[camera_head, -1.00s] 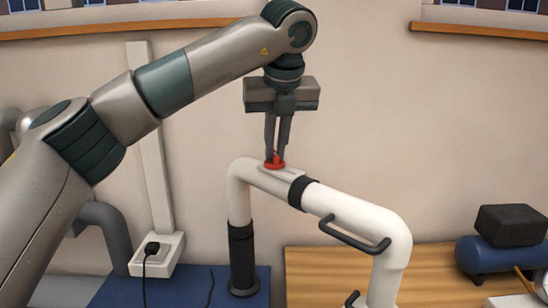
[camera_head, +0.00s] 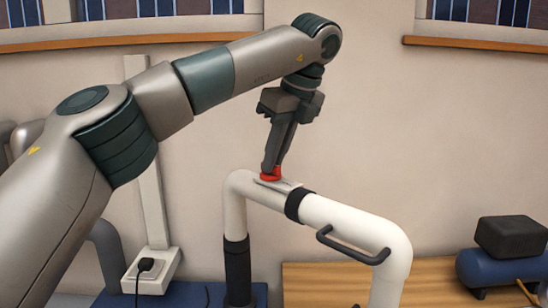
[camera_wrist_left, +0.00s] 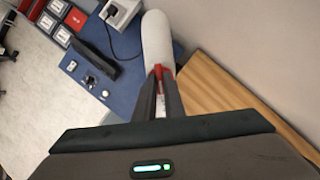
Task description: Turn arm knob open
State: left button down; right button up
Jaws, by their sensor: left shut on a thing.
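The red arm knob (camera_head: 270,177) sits on top of the white extraction arm (camera_head: 345,218), near its upper left bend. My left gripper (camera_head: 270,168) points down at it with its fingers shut on the knob. In the left wrist view the red knob (camera_wrist_left: 158,72) shows between the two dark fingertips, with the white tube (camera_wrist_left: 157,40) just beyond. The fingers cover part of the knob. My right gripper is in neither current view.
A black handle (camera_head: 352,246) sticks out from the tube's front. A white socket box (camera_head: 152,270) is on the wall at left. A blue compressor (camera_head: 500,268) stands at right on the wooden bench (camera_head: 320,285).

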pick_arm(q)
jog(key=c, duration=1.8)
grip_release()
jog(key=shift+c, duration=0.2)
jog(key=shift+r, duration=0.1)
